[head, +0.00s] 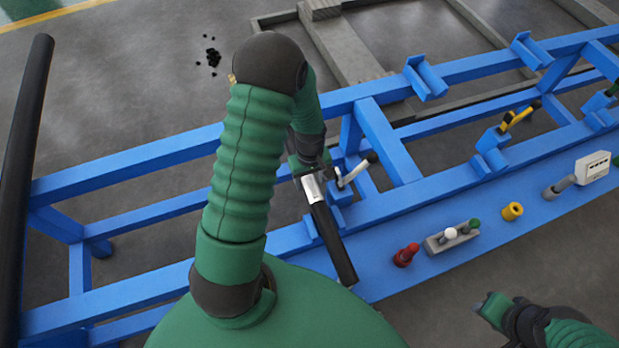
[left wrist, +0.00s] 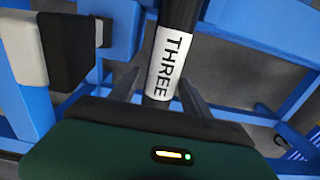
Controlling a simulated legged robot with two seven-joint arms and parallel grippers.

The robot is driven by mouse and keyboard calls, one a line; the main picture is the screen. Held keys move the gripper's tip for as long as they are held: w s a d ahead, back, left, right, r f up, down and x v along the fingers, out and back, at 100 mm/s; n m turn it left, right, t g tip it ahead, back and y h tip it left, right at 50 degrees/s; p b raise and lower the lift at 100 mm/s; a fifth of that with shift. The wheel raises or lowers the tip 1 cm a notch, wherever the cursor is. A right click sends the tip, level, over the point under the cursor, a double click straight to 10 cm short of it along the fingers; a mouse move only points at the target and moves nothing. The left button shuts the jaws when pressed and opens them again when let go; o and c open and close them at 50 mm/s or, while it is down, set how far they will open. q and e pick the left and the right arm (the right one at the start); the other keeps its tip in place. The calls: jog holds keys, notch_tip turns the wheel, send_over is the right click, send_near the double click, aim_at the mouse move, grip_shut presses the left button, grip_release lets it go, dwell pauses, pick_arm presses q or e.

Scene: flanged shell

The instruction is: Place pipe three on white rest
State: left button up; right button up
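Pipe three (head: 333,245) is a black pipe with a white label near its far end. The label reads THREE in the left wrist view (left wrist: 167,65). In the head view the pipe slants across the blue bench beside the white rest (head: 340,216), a blue cradle with a white, black-tipped lever. I cannot tell whether it is seated there. My left gripper (head: 311,180) is at the labelled end. Its fingers (left wrist: 160,88) stand on both sides of the pipe, with small gaps showing. My right gripper (head: 488,304) is low at the right, apart from the bench objects; its opening is unclear.
The long blue bench (head: 400,210) bears a yellow-levered rest (head: 490,155), a plain blue cradle (head: 425,80), a red knob (head: 406,254), a grey switch block (head: 452,237), a yellow ring (head: 512,211) and a white box (head: 593,168).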

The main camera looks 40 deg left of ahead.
aim_at(309, 179)
pick_arm(q)
jog(key=shift+o, duration=0.4)
jog(key=shift+a+f, duration=0.1)
jog(key=shift+a, duration=0.25)
pick_arm(e)
jog(key=shift+a, duration=0.35)
pick_arm(q)
jog(key=shift+w+r, duration=0.1)
jog(key=shift+r, duration=0.25)
notch_tip(309, 179, up, 11)
jog(key=p, duration=0.2)
jog(key=shift+r, duration=0.2)
pick_arm(e)
jog(key=shift+w+v, duration=0.25)
jog(key=shift+v, duration=0.85)
pick_arm(q)
jog(key=shift+d, duration=0.1)
pick_arm(e)
jog(key=shift+d+r, duration=0.1)
